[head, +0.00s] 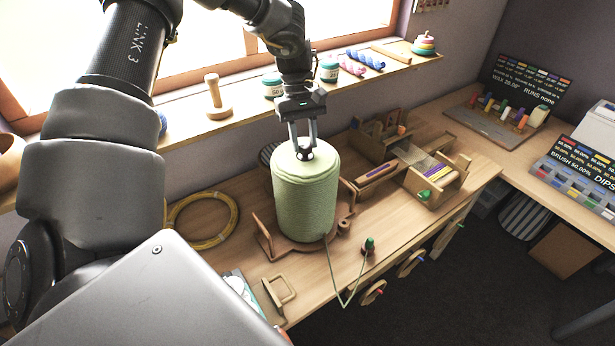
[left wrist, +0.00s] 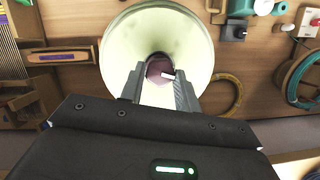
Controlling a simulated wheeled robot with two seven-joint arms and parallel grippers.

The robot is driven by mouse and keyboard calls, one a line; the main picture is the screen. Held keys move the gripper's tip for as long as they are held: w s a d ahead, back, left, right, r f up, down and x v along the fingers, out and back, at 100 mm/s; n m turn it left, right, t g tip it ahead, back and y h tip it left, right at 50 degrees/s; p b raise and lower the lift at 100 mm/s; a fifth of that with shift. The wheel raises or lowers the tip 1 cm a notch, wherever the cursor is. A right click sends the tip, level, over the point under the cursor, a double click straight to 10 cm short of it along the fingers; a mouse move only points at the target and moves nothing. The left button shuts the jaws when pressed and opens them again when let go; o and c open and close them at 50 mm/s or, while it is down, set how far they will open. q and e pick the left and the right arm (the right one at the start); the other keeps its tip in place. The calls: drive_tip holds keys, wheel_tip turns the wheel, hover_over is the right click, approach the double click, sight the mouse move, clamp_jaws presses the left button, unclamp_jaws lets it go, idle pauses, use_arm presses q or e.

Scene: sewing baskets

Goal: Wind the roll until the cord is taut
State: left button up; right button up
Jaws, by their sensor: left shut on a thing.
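The roll (head: 305,200) is a large pale green cylinder standing upright on a wooden stand (head: 270,242) on the bench. My left gripper (head: 303,150) points down at the middle of its top and is shut on the roll's core. In the left wrist view the fingers of my left gripper (left wrist: 163,85) sit at the dark hole in the roll's pale top (left wrist: 125,45). The cord (head: 331,268) leaves the roll low on its right and hangs in a slack loop past the bench edge, rising to a small green-topped peg (head: 369,245). My right gripper is not in view.
A yellow coil (head: 203,221) lies left of the roll. Wooden boxes (head: 432,178) stand to its right. The window sill behind holds a wooden spindle (head: 217,100) and jars (head: 273,85). Round wooden knobs (head: 373,292) stick out along the bench front.

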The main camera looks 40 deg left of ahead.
use_arm(q)
drive_tip(key=shift+m+g+y+p, duration=0.3)
drive_tip(key=shift+m+g+p, duration=0.1)
drive_tip(key=shift+m+p, duration=1.3)
idle(0.8)
drive_tip(key=o, duration=0.6)
drive_tip(key=shift+o, duration=0.2)
drive_tip(key=shift+w, duration=0.1)
wheel_tip(320, 180, up, 5)
drive_tip(key=p, duration=0.4)
drive_tip(key=shift+r, duration=0.2)
drive_tip(key=shift+r+p, duration=0.4)
drive_tip(key=shift+p, duration=0.3)
drive_tip(key=shift+f, duration=0.15)
